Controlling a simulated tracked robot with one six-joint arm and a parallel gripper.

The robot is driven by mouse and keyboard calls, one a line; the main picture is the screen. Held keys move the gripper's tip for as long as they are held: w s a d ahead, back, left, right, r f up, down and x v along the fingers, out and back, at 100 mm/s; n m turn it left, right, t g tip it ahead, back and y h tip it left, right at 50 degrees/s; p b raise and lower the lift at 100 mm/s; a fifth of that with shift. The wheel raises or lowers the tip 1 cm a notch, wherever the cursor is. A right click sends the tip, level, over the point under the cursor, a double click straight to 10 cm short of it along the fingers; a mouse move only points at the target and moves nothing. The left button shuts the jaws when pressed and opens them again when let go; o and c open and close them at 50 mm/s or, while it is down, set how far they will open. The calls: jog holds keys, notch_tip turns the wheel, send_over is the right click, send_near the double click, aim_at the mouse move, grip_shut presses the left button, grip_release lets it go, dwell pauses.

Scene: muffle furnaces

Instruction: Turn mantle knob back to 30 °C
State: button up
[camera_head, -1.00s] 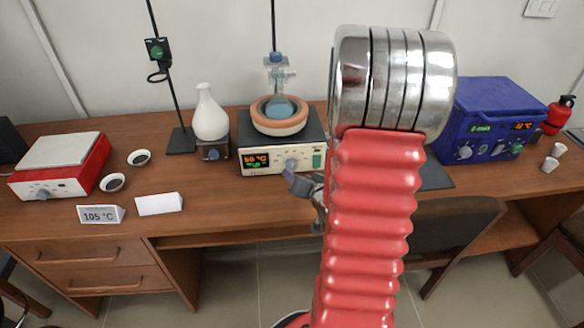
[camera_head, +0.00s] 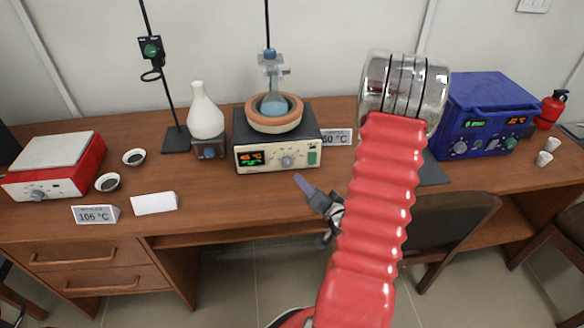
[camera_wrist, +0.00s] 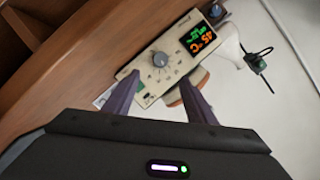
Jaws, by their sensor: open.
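The heating mantle (camera_head: 245,155) stands at the middle of the bench, with an orange-rimmed bowl and a round flask (camera_head: 274,104) on top. Its grey round knob (camera_head: 287,161) is on the front panel, right of the display (camera_head: 251,158). In the wrist view the display (camera_wrist: 199,38) reads 45 °C in orange, with a green line beside it, and the knob (camera_wrist: 160,59) shows between the fingertips. My gripper (camera_head: 300,180) is just in front of and below the panel, apart from the knob. In the wrist view my gripper (camera_wrist: 160,75) has its purple fingers spread and empty.
A 50 °C sign (camera_head: 336,138) stands right of the mantle. A white vase-shaped flask (camera_head: 205,115) stands on a small unit to its left. A red-and-white hotplate (camera_head: 55,165) is at far left, a blue device (camera_head: 490,115) at right. The bench front before the mantle is clear.

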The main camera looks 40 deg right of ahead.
aim_at(289, 165)
jog(key=x, duration=1.3)
jog(key=shift+w, duration=0.2)
jog(key=c, duration=1)
jog(key=shift+s+d, duration=0.1)
jog(key=shift+d, duration=0.1)
jog(key=shift+c, duration=0.2)
jog(key=shift+a, duration=0.1)
